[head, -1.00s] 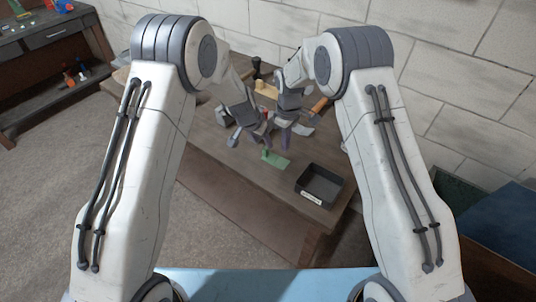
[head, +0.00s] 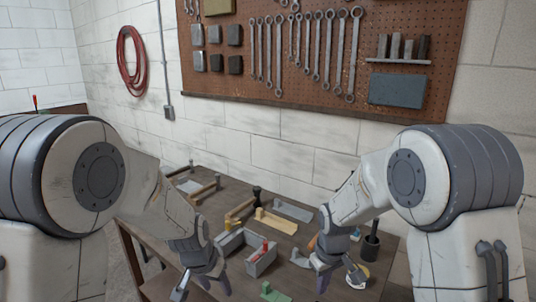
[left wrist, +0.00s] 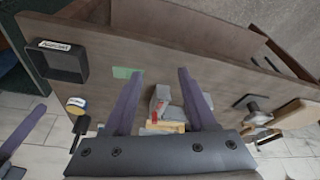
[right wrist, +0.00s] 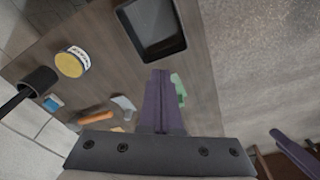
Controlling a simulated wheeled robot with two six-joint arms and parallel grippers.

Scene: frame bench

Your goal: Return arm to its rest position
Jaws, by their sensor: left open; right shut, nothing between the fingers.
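My left gripper (head: 203,284) is open and empty above the front of the bench. In the left wrist view its two fingers (left wrist: 160,100) stand wide apart, with a grey block with a red part (left wrist: 160,100) beyond them. My right gripper (head: 339,280) is shut with nothing in it, also above the bench, to the right of the left one. In the right wrist view its fingers (right wrist: 163,100) lie together, beside a green piece (right wrist: 178,88) on the bench. Both arms are bent forward over the bench.
The bench (head: 205,205) carries a grey block (head: 260,259), a wooden piece (head: 275,222), a black cup (head: 371,246) and a tin (head: 357,278). A dark tray (right wrist: 155,28) sits near its edge. A pegboard (head: 330,60) with wrenches hangs on the wall behind.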

